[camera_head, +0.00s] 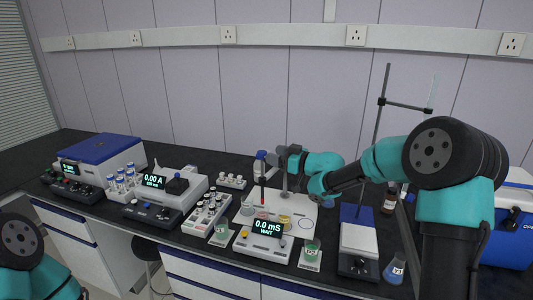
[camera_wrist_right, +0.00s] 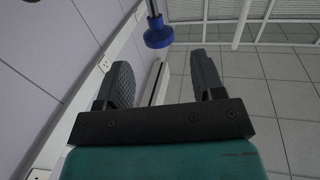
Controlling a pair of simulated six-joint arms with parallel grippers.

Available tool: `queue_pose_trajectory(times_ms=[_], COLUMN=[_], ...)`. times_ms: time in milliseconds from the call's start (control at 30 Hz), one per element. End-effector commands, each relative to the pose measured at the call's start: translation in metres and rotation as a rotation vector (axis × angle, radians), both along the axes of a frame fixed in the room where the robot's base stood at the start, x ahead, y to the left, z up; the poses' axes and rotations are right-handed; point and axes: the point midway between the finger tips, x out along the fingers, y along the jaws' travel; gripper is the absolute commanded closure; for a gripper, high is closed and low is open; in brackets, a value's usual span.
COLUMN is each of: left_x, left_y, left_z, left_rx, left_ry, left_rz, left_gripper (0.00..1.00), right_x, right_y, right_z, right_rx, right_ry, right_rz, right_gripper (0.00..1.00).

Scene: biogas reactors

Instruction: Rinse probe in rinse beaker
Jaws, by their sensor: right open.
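Small beakers stand below the probe, one clear (camera_head: 247,209) and one yellowish (camera_head: 285,221). I cannot tell which is the rinse beaker. My left gripper is out of view.
The meter (camera_head: 264,240) reads 0.0 mS WAIT in front of the beakers. A vial rack (camera_head: 207,214) stands left. A stirrer plate (camera_head: 359,239), a tall stand (camera_head: 378,140) and a blue flask (camera_head: 394,270) are at the right.

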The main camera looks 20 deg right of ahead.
Motion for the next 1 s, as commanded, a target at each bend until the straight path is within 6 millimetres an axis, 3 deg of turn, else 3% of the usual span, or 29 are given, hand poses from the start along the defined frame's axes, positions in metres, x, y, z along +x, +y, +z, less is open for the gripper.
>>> queue_pose_trajectory(times_ms=[533,1000], left_x=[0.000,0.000], left_y=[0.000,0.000], left_z=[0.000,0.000], left_rx=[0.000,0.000], left_ry=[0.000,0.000], left_rz=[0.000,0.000], left_gripper=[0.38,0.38], right_x=[-0.074,-0.084], right_y=[-0.070,-0.079], right_z=[0.001,0.000], right_rx=[0.000,0.001], right_ry=[-0.001,-0.001], right_rz=[-0.002,0.000], right_gripper=[0.38,0.38])
